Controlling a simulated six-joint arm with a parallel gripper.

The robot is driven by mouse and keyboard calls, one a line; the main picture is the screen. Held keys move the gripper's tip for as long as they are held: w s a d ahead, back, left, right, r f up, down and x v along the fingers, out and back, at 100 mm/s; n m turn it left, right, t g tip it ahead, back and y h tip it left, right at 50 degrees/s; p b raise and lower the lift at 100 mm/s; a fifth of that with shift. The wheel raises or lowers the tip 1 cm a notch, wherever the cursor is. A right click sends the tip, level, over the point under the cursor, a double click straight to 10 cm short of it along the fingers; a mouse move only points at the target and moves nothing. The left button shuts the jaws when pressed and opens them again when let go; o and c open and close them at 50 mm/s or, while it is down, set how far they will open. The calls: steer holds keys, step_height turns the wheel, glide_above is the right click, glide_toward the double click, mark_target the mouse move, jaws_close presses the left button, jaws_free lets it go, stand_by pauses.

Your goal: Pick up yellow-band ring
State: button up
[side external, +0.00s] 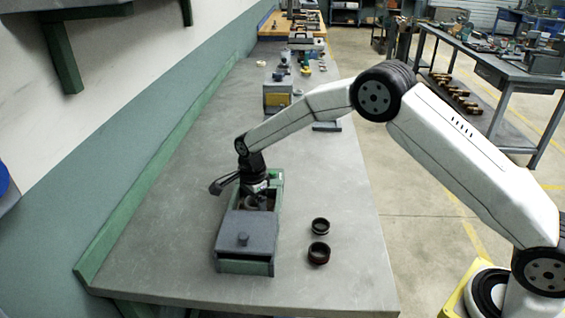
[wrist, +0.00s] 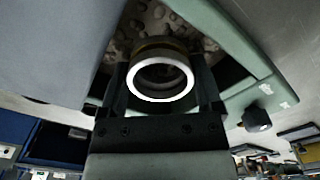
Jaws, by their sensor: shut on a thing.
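In the wrist view a ring (wrist: 160,99) with a bright white rim and a dull yellow-brown band (wrist: 158,48) behind it sits between the two fingers of my gripper (wrist: 162,88). The fingers are shut on its sides. In the side external view my gripper (side external: 254,190) is down at the open part of the green grinder box (side external: 277,205). The ring there is mostly hidden by the gripper and the box wall.
Two dark rings, one (side external: 320,226) behind the other (side external: 319,253), stand on the grey bench (side external: 340,180) right of the box. A grey lid with a knob (side external: 243,240) covers the box's near part. A yellow-fronted box (side external: 277,99) stands farther back.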

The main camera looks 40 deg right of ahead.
steer(key=shift+r, duration=0.1)
steer(key=shift+r, duration=1.45)
steer(key=s+d+r, duration=0.2)
steer(key=s+r, duration=0.8)
steer(key=s, duration=0.3)
steer(key=shift+s, duration=0.4)
steer(key=shift+d+f, duration=0.1)
